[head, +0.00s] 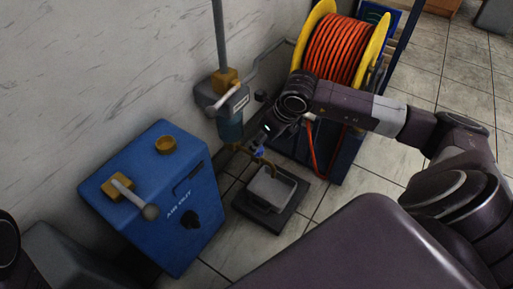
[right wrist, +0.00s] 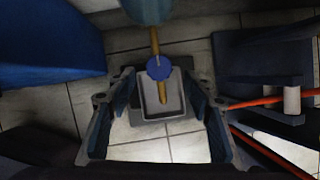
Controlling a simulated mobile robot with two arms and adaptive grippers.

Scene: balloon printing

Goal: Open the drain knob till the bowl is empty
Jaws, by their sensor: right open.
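The blue drain knob (right wrist: 159,68) sits on a brass drain pipe (right wrist: 163,98) below the bluish bowl (right wrist: 148,10). In the head view the bowl (head: 230,130) hangs under a grey filter unit on the wall, and the small knob (head: 258,152) shows near my right gripper (head: 264,140). In the right wrist view my right gripper (right wrist: 160,88) is open, with one finger on each side of the knob and visible gaps between. I cannot tell the liquid level in the bowl. My left gripper is out of view.
A grey tray (head: 285,184) stands on the floor below the drain pipe. A yellow reel (head: 378,58) with orange hose stands behind my right arm.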

